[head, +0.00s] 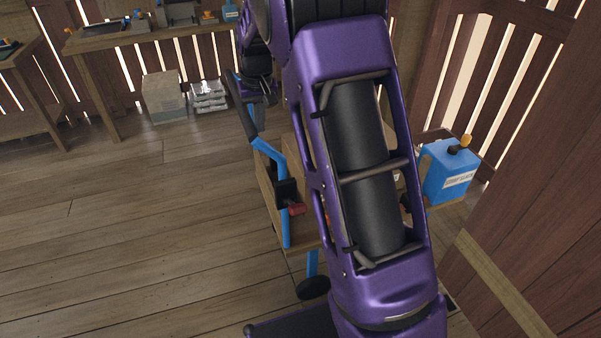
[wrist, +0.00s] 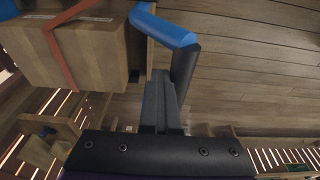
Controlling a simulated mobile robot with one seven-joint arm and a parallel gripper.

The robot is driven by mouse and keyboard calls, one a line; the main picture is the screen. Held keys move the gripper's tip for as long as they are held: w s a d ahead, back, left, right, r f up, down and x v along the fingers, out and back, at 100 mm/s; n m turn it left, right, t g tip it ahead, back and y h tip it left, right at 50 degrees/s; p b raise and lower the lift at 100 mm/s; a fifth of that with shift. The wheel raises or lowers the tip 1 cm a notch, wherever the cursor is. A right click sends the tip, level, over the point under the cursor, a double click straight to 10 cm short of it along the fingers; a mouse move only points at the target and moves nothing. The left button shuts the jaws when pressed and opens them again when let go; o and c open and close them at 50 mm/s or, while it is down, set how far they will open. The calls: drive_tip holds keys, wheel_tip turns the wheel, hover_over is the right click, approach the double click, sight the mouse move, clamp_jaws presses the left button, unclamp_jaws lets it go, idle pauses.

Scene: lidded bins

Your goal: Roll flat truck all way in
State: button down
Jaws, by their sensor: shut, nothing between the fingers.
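The flat truck shows in the head view as a blue tubular frame (head: 283,200) with a dark wheel (head: 313,288), partly hidden behind my arm. Its handle has a blue bend and a black grip, seen close up in the wrist view (wrist: 183,68). My gripper (wrist: 162,100) is shut and empty, its fingers right beside the black grip. I cannot tell whether they touch it. In the head view my gripper (head: 268,97) is small and dark at the handle's upper end. A cardboard box (wrist: 95,55) with a red strap sits near the handle.
A blue jug (head: 450,175) stands at the right by the slatted wall. A workbench (head: 150,36) runs along the back, with a pale box (head: 163,97) and silver trays (head: 208,96) on the floor below. The plank floor (head: 130,240) at left is clear.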

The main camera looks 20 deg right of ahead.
drive_tip(key=shift+a+p, duration=0.75)
drive_tip(key=shift+a, duration=4.35)
wheel_tip(320, 180, up, 7)
drive_tip(key=d+p, duration=0.1)
drive_tip(key=p, duration=0.2)
drive_tip(key=shift+d, duration=0.4)
